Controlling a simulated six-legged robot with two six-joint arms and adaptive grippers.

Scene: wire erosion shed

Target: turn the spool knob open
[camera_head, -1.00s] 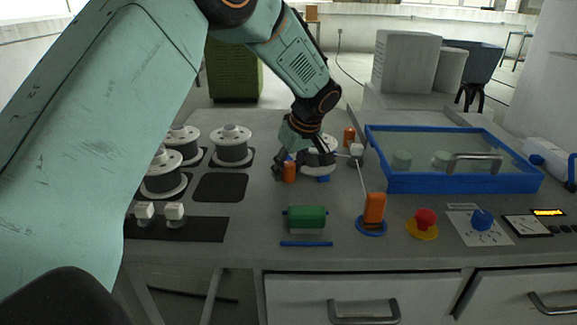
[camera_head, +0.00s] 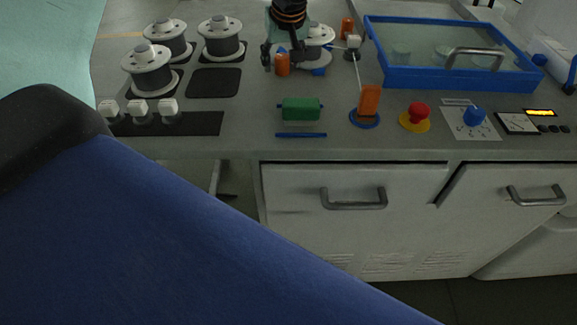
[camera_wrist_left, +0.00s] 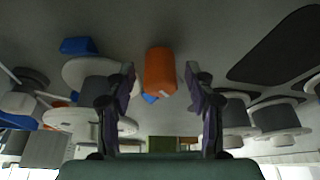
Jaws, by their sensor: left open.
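My left gripper (camera_head: 283,63) is open at the back middle of the bench, pointing down. An upright orange knob-like piece (camera_head: 282,65) stands between its fingers in the picture. In the left wrist view the orange piece (camera_wrist_left: 160,72) lies between the open fingertips (camera_wrist_left: 159,78), with a gap to each finger. A white spool (camera_head: 319,34) sits just right of the gripper, partly hidden by it, with a blue piece (camera_head: 318,71) at its front foot. I cannot tell for sure which piece is the spool knob. My right gripper is not in view.
Several spools (camera_head: 149,72) stand at left behind white switches (camera_head: 138,107). A thin rod rises by an orange block (camera_head: 369,100) at right. A blue-framed clear-lidded tank (camera_head: 455,82), red button (camera_head: 415,115) and green block (camera_head: 301,109) share the bench. A dark pad (camera_head: 214,82) is bare.

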